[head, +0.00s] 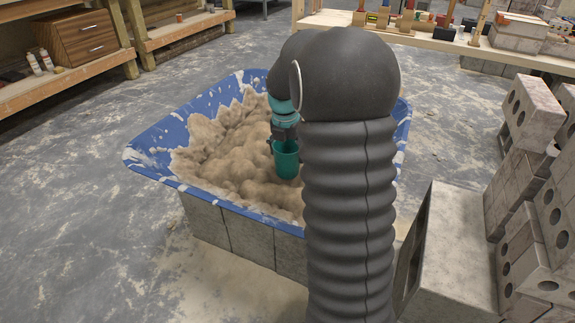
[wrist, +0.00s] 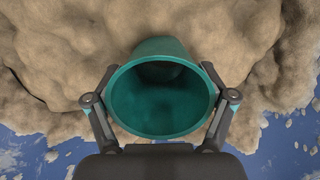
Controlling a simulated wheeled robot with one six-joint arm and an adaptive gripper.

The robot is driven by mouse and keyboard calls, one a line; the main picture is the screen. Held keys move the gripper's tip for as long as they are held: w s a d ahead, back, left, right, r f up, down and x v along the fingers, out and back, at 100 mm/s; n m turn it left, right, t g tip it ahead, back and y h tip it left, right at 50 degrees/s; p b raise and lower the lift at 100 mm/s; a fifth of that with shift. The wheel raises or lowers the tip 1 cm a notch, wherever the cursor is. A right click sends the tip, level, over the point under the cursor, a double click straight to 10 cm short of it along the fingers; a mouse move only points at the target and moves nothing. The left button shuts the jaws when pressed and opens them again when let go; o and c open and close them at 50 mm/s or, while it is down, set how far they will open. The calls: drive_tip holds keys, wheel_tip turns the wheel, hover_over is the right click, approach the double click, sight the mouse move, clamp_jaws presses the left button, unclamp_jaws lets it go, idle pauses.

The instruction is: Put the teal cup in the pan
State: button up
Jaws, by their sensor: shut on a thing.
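The teal cup (head: 286,161) is held by my gripper (head: 284,136) over the mortar in the blue tub. It also shows in the wrist view (wrist: 160,92), where its open mouth faces the camera and its inside looks empty. My gripper's two fingers (wrist: 160,104) close on the cup from both sides near its rim. The cup's base is against or just above the sandy mortar; I cannot tell which. No separate pan shows; the blue tub (head: 152,151) full of lumpy mortar (head: 222,148) is the only large open vessel in view.
The tub rests on grey blocks (head: 245,239). Stacked concrete blocks (head: 520,205) and a large grey block (head: 447,245) stand at the right. A wooden workbench (head: 440,43) is at the back, and a wooden shelf (head: 60,85) at the left. The floor at the left is clear.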

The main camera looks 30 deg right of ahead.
sight(287, 164)
drive_tip(key=shift+w+a+f, duration=0.1)
drive_tip(key=shift+a+f, duration=0.05)
drive_tip(key=shift+f, duration=0.15)
drive_tip(key=shift+f+b, duration=0.45)
drive_tip(key=shift+f, duration=1.35)
drive_tip(key=shift+f, duration=0.15)
drive_tip(key=o, duration=1.2)
drive_tip(key=shift+o, duration=0.2)
